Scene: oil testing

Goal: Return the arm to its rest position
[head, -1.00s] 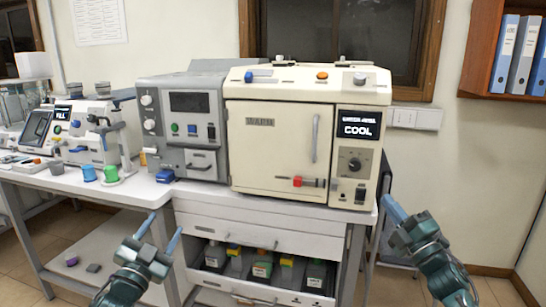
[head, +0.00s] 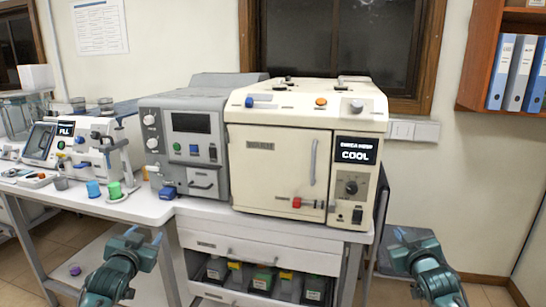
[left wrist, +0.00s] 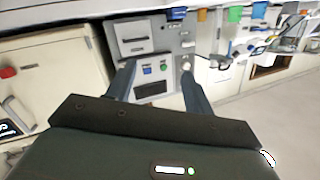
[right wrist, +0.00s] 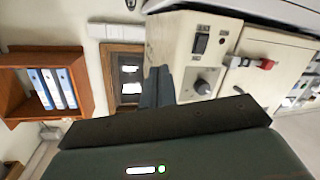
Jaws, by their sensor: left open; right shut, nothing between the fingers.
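My left gripper (head: 145,236) is in front of the bench, below the grey machine in the head view. It is open and empty, its two fingers apart in the left wrist view (left wrist: 157,80). My right gripper (head: 405,236) is at the lower right of the head view, to the right of the cream oven. It is shut and empty; its fingers lie together in the right wrist view (right wrist: 157,85). Both grippers are apart from the furniture.
The cream oven (head: 275,165) with a COOL display and the grey machine (head: 185,150) stand on the bench. An open drawer (head: 265,282) below holds several bottles. A shelf with binders (head: 503,72) hangs at right.

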